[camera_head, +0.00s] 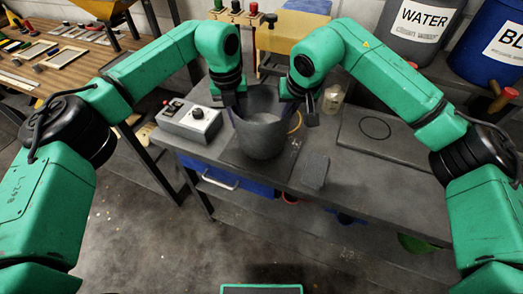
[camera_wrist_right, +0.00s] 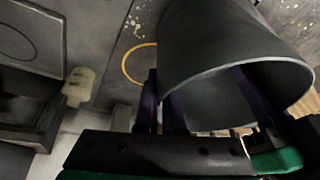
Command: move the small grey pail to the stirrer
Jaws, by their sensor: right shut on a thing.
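The grey pail (camera_head: 262,134) stands upright, or is held just above, the middle of the grey bench; I cannot tell which. It fills much of the right wrist view (camera_wrist_right: 215,45), with its open mouth facing the camera. My right gripper (camera_head: 300,108) is at the right side of its rim and is shut on it. My left gripper (camera_head: 237,104) is at the left side of the rim; its fingers are mostly hidden, so its grip is unclear. A grey control box (camera_head: 190,121) with a knob is left of the pail. I cannot tell which thing is the stirrer.
A yellow ring (camera_wrist_right: 131,66) is marked on the bench beside the pail. A grey block (camera_head: 315,171) lies near the front edge. A flat panel with a dark circle (camera_head: 375,128) is at right. A pale bottle (camera_head: 333,98) and a WATER drum (camera_head: 420,30) stand behind.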

